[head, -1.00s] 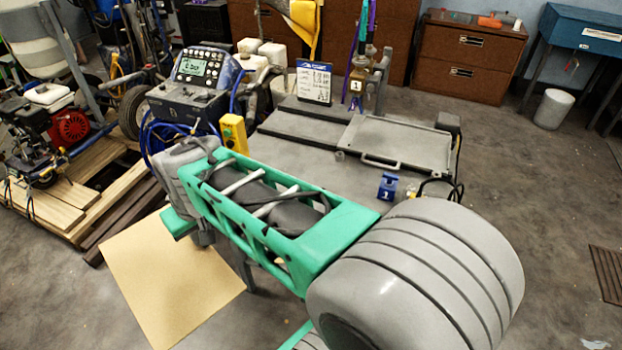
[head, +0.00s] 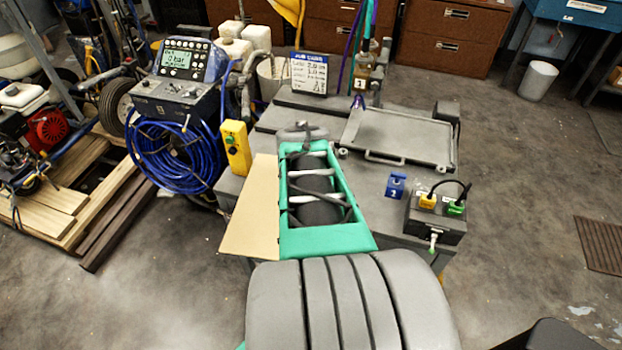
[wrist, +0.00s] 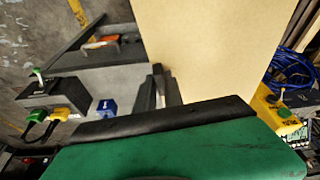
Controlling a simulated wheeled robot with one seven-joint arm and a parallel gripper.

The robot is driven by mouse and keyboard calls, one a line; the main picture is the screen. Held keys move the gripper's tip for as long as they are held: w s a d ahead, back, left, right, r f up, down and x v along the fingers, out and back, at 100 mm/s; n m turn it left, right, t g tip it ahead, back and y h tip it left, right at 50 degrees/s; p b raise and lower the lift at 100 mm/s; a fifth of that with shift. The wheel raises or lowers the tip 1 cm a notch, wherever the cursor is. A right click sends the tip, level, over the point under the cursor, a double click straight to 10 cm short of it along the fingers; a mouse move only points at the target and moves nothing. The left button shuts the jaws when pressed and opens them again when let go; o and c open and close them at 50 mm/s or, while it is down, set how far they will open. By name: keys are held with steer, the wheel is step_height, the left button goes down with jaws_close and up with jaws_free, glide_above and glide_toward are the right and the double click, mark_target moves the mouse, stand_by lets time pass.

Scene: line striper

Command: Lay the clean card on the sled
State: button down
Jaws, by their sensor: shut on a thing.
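The plain tan card (head: 252,222) hangs beside my green arm link in the head view, left of it, over the worktable's front left. In the wrist view the card (wrist: 215,45) fills the upper middle. My gripper (wrist: 165,88) is shut on its edge. The fingers are hidden behind my arm in the head view. A flat grey tray with a front handle bar, seemingly the sled (head: 400,138), lies on the worktable to the right of and beyond my arm. Its surface looks bare. The card is apart from it.
A yellow switch box (head: 235,148) and blue hose coil (head: 165,155) stand left of the card. A blue block (head: 396,186) and a black box with plugs (head: 436,214) are at the table's right front. A job card board (head: 309,74) stands behind.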

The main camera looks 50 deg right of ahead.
steer(key=shift+m, duration=0.8)
steer(key=d+f+b, duration=0.3)
steer(key=d, duration=0.1)
steer(key=w+d+f+b, duration=0.1)
steer(key=d+f+b, duration=0.1)
steer(key=d, duration=0.3)
steer(key=w+d+f+b, duration=0.1)
steer(key=d+f+b, duration=0.2)
steer(key=d+f, duration=0.1)
steer(key=shift+w+d+f+b, duration=0.15)
steer(key=shift+d+f+b, duration=0.05)
steer(key=shift+d+b, duration=0.15)
steer(key=b+x, duration=0.2)
steer(key=x, duration=0.2)
steer(key=shift+a+b, duration=0.15)
steer(key=shift+b, duration=0.2)
steer(key=shift+r, duration=0.1)
steer(key=c, duration=1.5)
jaws_free()
